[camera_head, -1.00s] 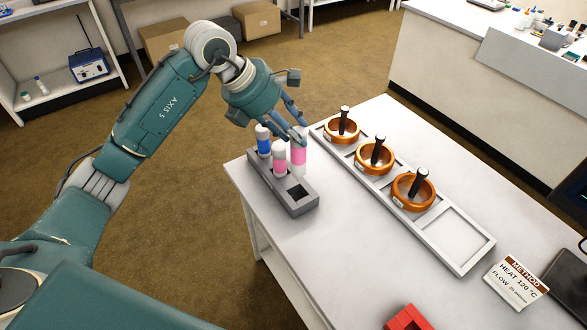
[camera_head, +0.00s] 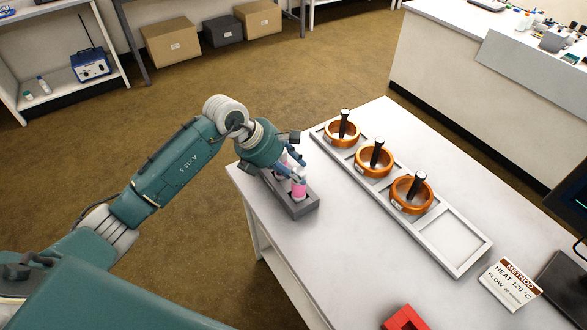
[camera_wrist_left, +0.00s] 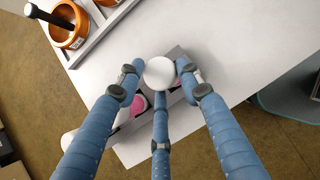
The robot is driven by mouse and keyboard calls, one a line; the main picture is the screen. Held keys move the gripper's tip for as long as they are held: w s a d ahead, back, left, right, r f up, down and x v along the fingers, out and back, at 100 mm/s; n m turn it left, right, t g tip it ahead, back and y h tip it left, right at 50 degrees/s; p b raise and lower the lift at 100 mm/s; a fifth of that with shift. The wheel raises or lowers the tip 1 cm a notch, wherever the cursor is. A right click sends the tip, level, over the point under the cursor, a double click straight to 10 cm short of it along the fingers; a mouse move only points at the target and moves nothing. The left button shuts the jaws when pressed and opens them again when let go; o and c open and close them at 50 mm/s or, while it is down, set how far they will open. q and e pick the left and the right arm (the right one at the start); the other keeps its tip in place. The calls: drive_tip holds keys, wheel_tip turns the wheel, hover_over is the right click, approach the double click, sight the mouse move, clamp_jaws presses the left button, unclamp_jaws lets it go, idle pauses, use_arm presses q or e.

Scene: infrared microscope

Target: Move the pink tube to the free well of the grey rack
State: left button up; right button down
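The grey rack (camera_head: 304,207) stands at the table's left corner. My left gripper (camera_head: 297,168) is over it, with its fingers around a pink tube (camera_head: 299,188). The tube is upright at the rack's near-end well, its lower part hidden by the rack; I cannot tell whether it rests on the bottom. In the left wrist view, the fingers (camera_wrist_left: 159,75) close around its white cap (camera_wrist_left: 158,73). A second pink tube (camera_wrist_left: 131,111) stands beside it in the rack. The blue tube is hidden behind my gripper in the head view. My right gripper is not in view.
A long light tray (camera_head: 455,240) with several copper rings (camera_head: 411,194) with black handles lies right of the rack; its near compartment is empty. A method card (camera_head: 513,284) and a red object (camera_head: 405,318) are nearer. The table between rack and tray is clear.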

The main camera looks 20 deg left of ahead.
use_arm(q)
drive_tip(key=o, duration=0.4)
drive_tip(key=shift+r, duration=0.1)
drive_tip(key=b+v, duration=0.2)
drive_tip(key=v, duration=1)
